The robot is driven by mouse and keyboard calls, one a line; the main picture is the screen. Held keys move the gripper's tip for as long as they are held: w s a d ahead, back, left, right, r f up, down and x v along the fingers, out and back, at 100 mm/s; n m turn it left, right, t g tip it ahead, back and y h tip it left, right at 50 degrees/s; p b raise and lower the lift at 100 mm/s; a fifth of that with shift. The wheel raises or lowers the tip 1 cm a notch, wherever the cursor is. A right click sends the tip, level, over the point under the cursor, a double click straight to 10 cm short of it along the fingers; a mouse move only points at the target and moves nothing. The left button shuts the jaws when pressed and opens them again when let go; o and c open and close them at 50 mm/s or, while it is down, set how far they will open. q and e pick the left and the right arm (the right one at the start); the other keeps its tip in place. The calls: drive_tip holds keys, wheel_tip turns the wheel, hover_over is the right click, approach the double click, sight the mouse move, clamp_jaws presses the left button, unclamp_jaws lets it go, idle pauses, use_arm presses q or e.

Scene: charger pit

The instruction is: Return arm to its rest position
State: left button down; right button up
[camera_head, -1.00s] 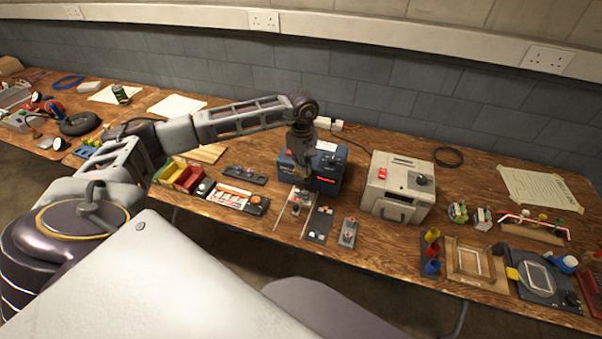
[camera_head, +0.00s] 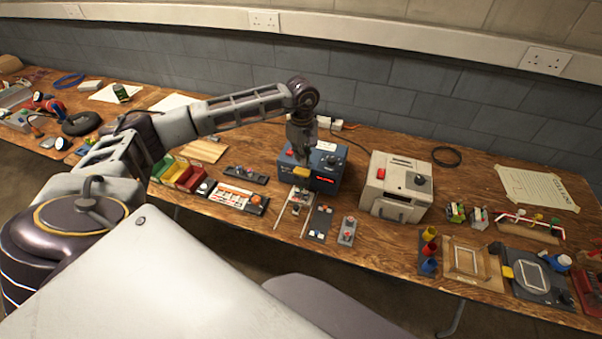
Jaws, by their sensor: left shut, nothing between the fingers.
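My left arm reaches in from the left over the bench. Its left gripper (camera_head: 301,156) points down in front of the blue box (camera_head: 327,178), which has a red lit display. The gripper is small here and looks shut, with nothing held. A yellow piece (camera_head: 302,172) shows just below the fingertips; I cannot tell whether they touch it. The gripper hides part of the blue box's left side. My right gripper is out of view.
A cream box (camera_head: 397,187) with a red button stands to the right. Small switch panels (camera_head: 318,222) lie in front of the blue box. Coloured bins (camera_head: 178,174) stand left, below the forearm. The wall (camera_head: 380,98) runs close behind the bench (camera_head: 290,235).

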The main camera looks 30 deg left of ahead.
use_arm(q)
drive_tip(key=shift+r, duration=0.3)
idle(0.5)
